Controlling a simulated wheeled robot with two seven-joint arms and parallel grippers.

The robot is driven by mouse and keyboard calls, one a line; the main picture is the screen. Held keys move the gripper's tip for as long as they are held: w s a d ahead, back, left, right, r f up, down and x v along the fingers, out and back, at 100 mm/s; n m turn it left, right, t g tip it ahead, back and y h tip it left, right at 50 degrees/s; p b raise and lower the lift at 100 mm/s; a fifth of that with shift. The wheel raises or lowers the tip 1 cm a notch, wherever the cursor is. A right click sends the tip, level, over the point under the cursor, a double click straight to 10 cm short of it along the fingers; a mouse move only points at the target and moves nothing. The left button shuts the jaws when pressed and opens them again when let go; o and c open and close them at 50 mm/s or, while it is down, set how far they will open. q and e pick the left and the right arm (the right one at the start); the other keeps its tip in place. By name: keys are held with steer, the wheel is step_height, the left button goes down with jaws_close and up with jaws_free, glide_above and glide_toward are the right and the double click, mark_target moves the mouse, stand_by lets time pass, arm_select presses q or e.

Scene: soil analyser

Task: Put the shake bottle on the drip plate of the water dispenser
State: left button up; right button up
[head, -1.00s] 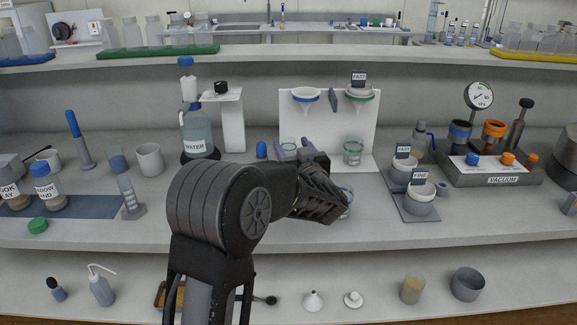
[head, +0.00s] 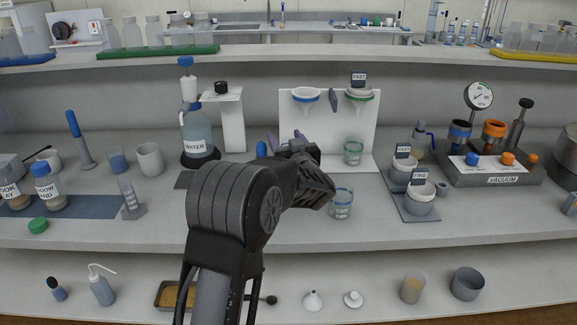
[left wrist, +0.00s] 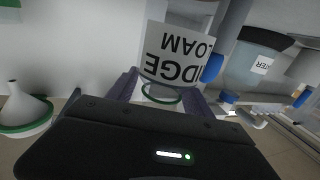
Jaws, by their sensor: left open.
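In the left wrist view, where things appear upside down, a vessel with a white RIDGE LOAM label (left wrist: 178,58) and a green ring stands between my purple fingers; I take it for the shake bottle. My left gripper (left wrist: 163,95) is open around it; contact cannot be told. In the head view my left gripper (head: 287,140) reaches toward the white back panel and hides this bottle. The water dispenser (head: 199,135), labelled WATER, stands to its left. A flat dark grey plate (head: 183,181) in front of the dispenser may be its drip plate; my arm covers part of it.
A glass beaker (head: 341,205) stands right of my gripper, and a green-banded jar (head: 353,153) is under the right funnel (head: 360,94). A blue-topped object (head: 261,149) is close left of the gripper. A grey cup (head: 149,159) stands left of the dispenser.

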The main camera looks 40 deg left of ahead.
arm_select(q)
jaws_close()
stand_by(0.5)
stand_by(0.3)
